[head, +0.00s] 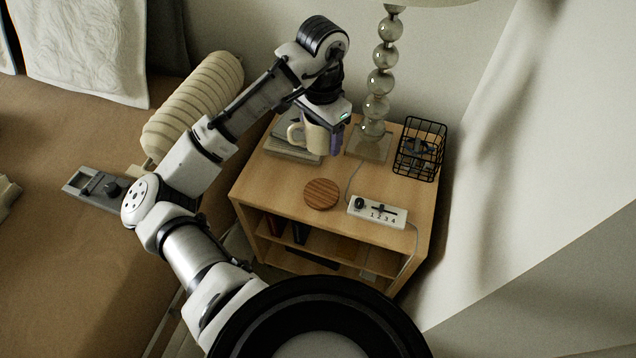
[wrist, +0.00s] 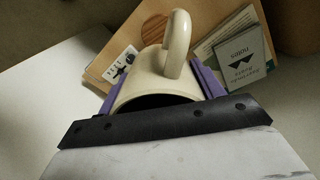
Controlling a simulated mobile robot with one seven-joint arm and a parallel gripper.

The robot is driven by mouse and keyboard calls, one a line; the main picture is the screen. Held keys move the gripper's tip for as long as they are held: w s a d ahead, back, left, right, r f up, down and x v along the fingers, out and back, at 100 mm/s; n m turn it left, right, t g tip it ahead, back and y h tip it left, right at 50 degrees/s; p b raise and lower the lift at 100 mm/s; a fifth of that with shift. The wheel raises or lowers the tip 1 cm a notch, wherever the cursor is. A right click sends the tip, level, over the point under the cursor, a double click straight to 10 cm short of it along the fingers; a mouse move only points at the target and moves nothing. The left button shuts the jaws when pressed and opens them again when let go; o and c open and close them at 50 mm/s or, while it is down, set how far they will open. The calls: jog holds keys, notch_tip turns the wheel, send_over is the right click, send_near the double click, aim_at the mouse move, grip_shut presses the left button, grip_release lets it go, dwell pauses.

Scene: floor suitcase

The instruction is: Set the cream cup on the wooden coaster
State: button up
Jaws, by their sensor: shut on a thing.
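The cream cup (head: 316,140) is held by my gripper (head: 328,136) above the back part of the wooden nightstand, with its handle to the left in the head view. In the wrist view the cup (wrist: 157,80) sits between the purple fingers (wrist: 160,86), its handle pointing up the picture. My gripper is shut on the cup. The round wooden coaster (head: 321,194) lies bare on the nightstand top, in front of the cup and apart from it. In the wrist view the coaster (wrist: 154,28) shows partly behind the handle.
A white control box (head: 377,211) with a cord lies right of the coaster. Books (head: 292,152) lie at the back left. A lamp with glass balls (head: 376,108) and a black wire basket (head: 420,150) stand at the back. The top left of the coaster is clear.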

aim_at(321, 193)
notch_tip(321, 193, down, 19)
jog(key=shift+r+b, duration=0.1)
jog(key=shift+b, duration=0.6)
jog(key=shift+s+f, duration=0.1)
jog(key=shift+f, duration=0.1)
jog(key=o, duration=1.2)
jog(key=shift+c, duration=0.2)
jog(key=shift+r, duration=0.1)
notch_tip(321, 193, up, 12)
jog(key=shift+r+p, duration=0.15)
jog(key=shift+p, duration=0.15)
